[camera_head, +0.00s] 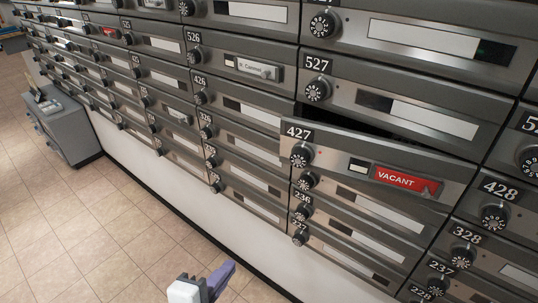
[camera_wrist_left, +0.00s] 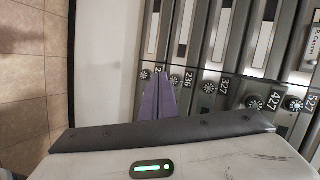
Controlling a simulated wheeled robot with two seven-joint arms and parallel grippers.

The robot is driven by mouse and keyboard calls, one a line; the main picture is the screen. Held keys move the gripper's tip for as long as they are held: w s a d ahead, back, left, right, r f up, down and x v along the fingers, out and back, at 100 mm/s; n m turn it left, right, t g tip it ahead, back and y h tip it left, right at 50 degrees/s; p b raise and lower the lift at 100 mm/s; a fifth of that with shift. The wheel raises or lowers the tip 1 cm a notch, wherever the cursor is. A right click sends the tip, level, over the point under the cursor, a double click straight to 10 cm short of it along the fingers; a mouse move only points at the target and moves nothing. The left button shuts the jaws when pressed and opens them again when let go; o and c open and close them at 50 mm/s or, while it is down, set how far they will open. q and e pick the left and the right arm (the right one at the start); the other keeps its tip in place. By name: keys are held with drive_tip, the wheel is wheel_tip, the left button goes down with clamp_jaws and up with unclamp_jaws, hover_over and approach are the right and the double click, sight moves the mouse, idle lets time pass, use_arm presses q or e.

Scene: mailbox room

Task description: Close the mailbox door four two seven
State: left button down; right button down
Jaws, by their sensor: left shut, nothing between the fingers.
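The mailbox door 427 (camera_head: 340,160) is grey metal with a round black dial and a red VACANT tag. It stands ajar, its top edge tipped out, with a dark gap above it in the head view. Its number plate also shows at the right of the left wrist view (camera_wrist_left: 276,98). My left gripper (camera_head: 217,277) is at the bottom of the head view, low and to the left of the door and apart from it. In the left wrist view its purple fingers (camera_wrist_left: 160,97) are together and empty. My right gripper is not in view.
Rows of other mailbox doors, such as 527 (camera_head: 385,100) above and 428 (camera_head: 510,205) to the right, surround it. A grey box unit (camera_head: 65,125) stands against the wall at the left. The tiled floor (camera_head: 110,230) is clear.

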use_arm(q)
wheel_tip(320, 180, up, 9)
drive_tip(key=w+d+m+t+h, duration=0.1)
drive_tip(key=w+d+m+t, duration=0.15)
drive_tip(key=m, duration=0.65)
drive_tip(key=m+t+h, duration=0.2)
drive_tip(key=m, duration=1)
approach(281, 147)
drive_tip(key=shift+g, duration=0.25)
drive_tip(key=x, duration=0.6)
drive_tip(key=shift+w+d+r+b, duration=0.1)
drive_tip(key=shift+w+r+b, duration=0.1)
drive_tip(key=shift+b, duration=0.1)
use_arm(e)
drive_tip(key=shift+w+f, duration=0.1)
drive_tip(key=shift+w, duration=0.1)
